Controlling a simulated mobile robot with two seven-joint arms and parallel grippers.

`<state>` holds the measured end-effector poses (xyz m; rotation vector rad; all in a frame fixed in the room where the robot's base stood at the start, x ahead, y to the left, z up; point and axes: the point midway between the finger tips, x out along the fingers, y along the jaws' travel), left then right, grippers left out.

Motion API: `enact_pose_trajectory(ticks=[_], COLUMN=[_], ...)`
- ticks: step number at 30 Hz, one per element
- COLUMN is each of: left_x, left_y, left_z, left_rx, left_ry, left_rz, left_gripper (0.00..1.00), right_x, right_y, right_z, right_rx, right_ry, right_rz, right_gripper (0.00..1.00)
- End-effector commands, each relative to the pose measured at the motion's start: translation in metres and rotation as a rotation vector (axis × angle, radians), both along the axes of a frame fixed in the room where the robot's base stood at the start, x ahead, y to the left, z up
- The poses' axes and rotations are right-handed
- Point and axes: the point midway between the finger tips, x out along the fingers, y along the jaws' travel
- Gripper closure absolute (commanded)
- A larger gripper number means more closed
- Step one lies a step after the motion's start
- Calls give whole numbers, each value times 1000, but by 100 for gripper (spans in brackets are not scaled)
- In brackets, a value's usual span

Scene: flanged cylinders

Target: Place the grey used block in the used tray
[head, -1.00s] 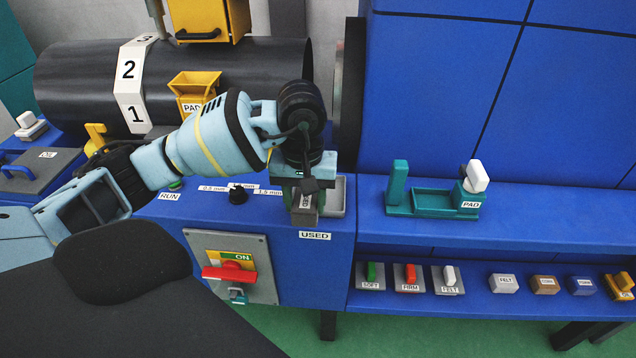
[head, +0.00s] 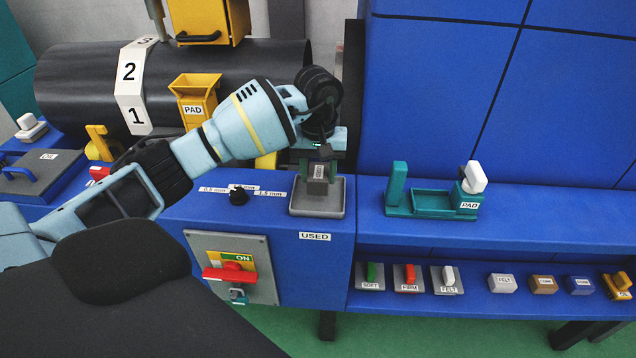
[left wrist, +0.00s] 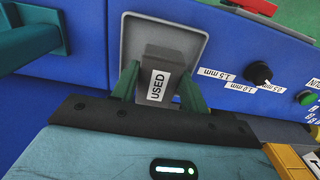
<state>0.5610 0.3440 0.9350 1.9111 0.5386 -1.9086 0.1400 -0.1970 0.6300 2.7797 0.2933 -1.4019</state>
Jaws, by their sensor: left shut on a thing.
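The grey block (head: 318,186), labelled USED in the left wrist view (left wrist: 158,78), is held between the green fingers of my left gripper (head: 319,174). The gripper is shut on it, with the fingers (left wrist: 158,90) on either side of the block. The used tray (head: 318,211) is a shallow grey tray on the blue ledge above the USED label. It also shows in the left wrist view (left wrist: 136,36). The block is over the tray's middle, inside its outline; I cannot tell whether it touches the tray floor. My right gripper is out of view.
A teal pad holder (head: 432,202) with a white-topped block stands to the right. A black knob (head: 238,195) and a yellow PAD bin (head: 194,98) are on the left. A red-handled switch panel (head: 231,267) is below. A lower shelf holds several small blocks.

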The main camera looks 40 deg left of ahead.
Motion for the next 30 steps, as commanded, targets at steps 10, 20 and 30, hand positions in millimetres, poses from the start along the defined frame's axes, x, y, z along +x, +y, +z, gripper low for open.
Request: enact_pose_trajectory(ticks=[10, 20, 30], left_x=[-1, -1, -1], left_y=[0, 0, 0], left_z=[-34, -38, -37], left_rx=[0, 0, 1], left_ry=[-1, 1, 1], left_rz=[-1, 0, -1], left_gripper=[78, 53, 34], right_x=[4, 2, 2], right_y=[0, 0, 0], right_z=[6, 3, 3], right_rx=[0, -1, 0], right_ry=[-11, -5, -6], right_rz=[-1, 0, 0], right_gripper=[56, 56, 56])
